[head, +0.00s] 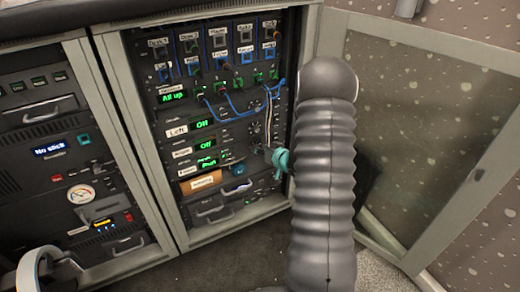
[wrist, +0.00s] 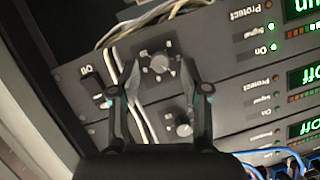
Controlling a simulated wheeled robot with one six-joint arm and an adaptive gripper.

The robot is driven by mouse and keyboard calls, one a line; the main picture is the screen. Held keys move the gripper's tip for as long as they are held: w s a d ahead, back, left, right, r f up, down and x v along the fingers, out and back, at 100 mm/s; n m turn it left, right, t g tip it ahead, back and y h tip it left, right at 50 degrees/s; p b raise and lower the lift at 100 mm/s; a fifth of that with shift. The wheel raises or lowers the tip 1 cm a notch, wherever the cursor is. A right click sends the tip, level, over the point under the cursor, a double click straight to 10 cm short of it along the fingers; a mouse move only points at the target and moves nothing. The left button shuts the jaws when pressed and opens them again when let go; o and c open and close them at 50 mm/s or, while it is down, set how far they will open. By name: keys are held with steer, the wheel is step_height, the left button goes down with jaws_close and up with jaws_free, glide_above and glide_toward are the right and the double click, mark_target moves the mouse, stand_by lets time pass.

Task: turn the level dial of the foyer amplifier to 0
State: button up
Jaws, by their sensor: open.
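The foyer amplifier seems to be the lowest of the amplifier units in the rack, with a lit green display (head: 207,162); its label is too small to read surely. In the wrist view, which is turned over, a round grey level dial (wrist: 158,65) with marks around it sits on the top unit. My gripper (wrist: 160,63) is open, its fingertips on either side of this dial. I cannot tell whether they touch it. In the head view my arm hides most of the gripper; a teal part (head: 281,160) shows beside the rack.
A second dial (wrist: 182,125) on the neighbouring unit is close to the right finger. Pale cables (wrist: 140,105) run by the left finger, near a black switch (wrist: 92,85). An open glass rack door (head: 440,130) stands right of my arm. Blue cables (head: 240,105) hang across the upper rack.

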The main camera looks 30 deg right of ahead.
steer(key=shift+w+a+f, duration=0.1)
steer(key=shift+w+f, duration=0.05)
steer(key=shift+w, duration=0.25)
jaws_close()
steer(key=shift+f+b, duration=0.1)
steer(key=shift+b, duration=0.35)
